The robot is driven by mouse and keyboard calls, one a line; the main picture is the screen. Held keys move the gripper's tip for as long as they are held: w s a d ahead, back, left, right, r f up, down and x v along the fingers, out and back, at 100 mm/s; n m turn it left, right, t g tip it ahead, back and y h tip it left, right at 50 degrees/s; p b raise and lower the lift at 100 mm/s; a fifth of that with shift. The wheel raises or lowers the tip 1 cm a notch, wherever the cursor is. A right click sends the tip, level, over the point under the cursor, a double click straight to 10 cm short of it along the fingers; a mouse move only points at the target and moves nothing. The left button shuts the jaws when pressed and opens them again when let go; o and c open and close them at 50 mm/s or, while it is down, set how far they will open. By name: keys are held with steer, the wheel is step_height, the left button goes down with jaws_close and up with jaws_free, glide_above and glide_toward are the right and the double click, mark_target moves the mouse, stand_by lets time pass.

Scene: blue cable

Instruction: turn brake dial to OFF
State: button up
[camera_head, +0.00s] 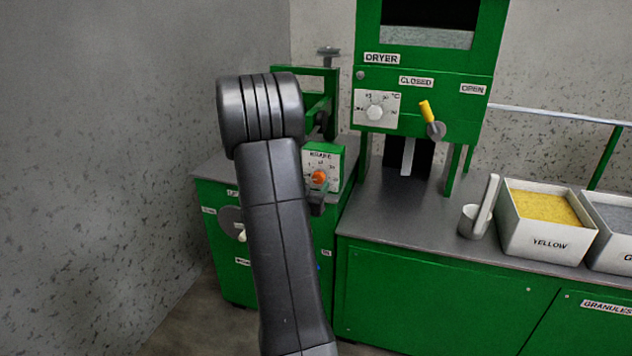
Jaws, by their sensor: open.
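The brake dial is an orange knob (319,177) on a white panel (321,158) marked BRAKE, on the front of a green box on the left bench. The marks around the knob are too small to read for sure. My gripper (317,200) shows only as a small dark part just below the knob, beside my arm. Most of it is hidden behind my arm, and I cannot tell whether it touches the knob.
A green dryer (425,85) with a white dial (375,112) and a yellow-handled lever (430,118) stands to the right. A white scoop (480,210) and a bin of yellow granules (545,232) stand on the grey bench. A wall is at left.

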mark_target(317, 178)
steer(key=v, duration=1)
steer(key=x, duration=1.4)
steer(key=shift+s, duration=0.1)
